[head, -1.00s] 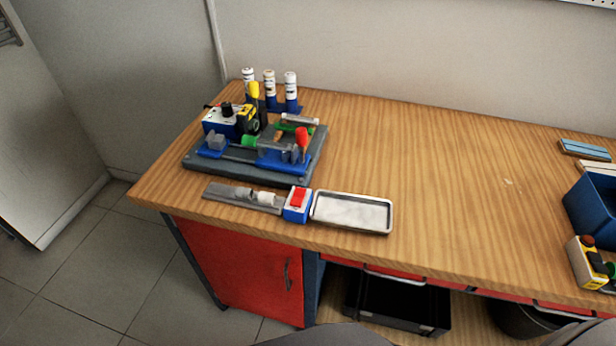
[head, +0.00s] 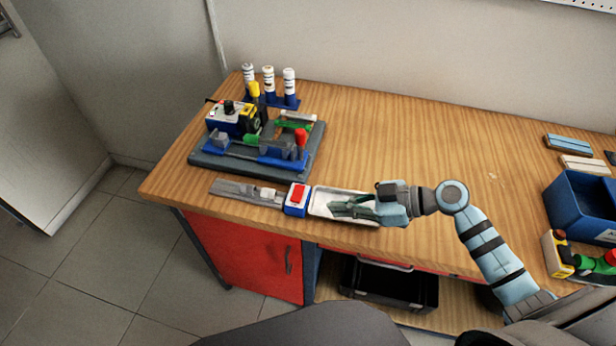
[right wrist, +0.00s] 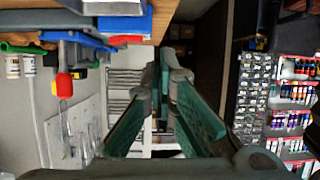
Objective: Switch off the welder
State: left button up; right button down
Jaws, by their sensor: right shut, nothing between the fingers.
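A small blue switch box with a red rocker (head: 298,196) stands near the front edge of the bench. A grey bar with pale cylindrical pieces (head: 247,192) lies left of it, apparently part of the welder. The rocker's on or off position is too small to tell. My right gripper (head: 338,208) is shut and empty, over the white tray, its fingers pointing left toward the switch box, a short gap away. In the right wrist view, its green fingers (right wrist: 166,80) converge and the blue and red box (right wrist: 127,24) shows at the top. My left gripper is not in view.
The white tray (head: 323,192) sits right of the switch box. A dark board (head: 208,163) with a blue and white unit and tools stands behind. The bench middle is clear.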

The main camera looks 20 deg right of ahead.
jog(key=w+d+r+t+y, duration=0.1)
jog(key=w+d+r, duration=0.2)
jog(key=w+r, duration=0.1)
jog(key=shift+r+t, duration=0.4)
jog(key=shift+r, duration=0.3)
jog(key=p, duration=0.3)
send_over(308, 193)
jog(key=shift+s+f, duration=0.15)
jog(key=shift+f, duration=0.4)
jog(key=shift+s+f, duration=0.15)
jog(key=shift+f, duration=0.35)
jog(key=f, duration=0.3)
jog(key=shift+w+a+f+b, duration=0.15)
jog(key=shift+w+f+b, duration=0.15)
jog(key=shift+f+b, duration=0.1)
jog(key=shift+f, duration=0.35)
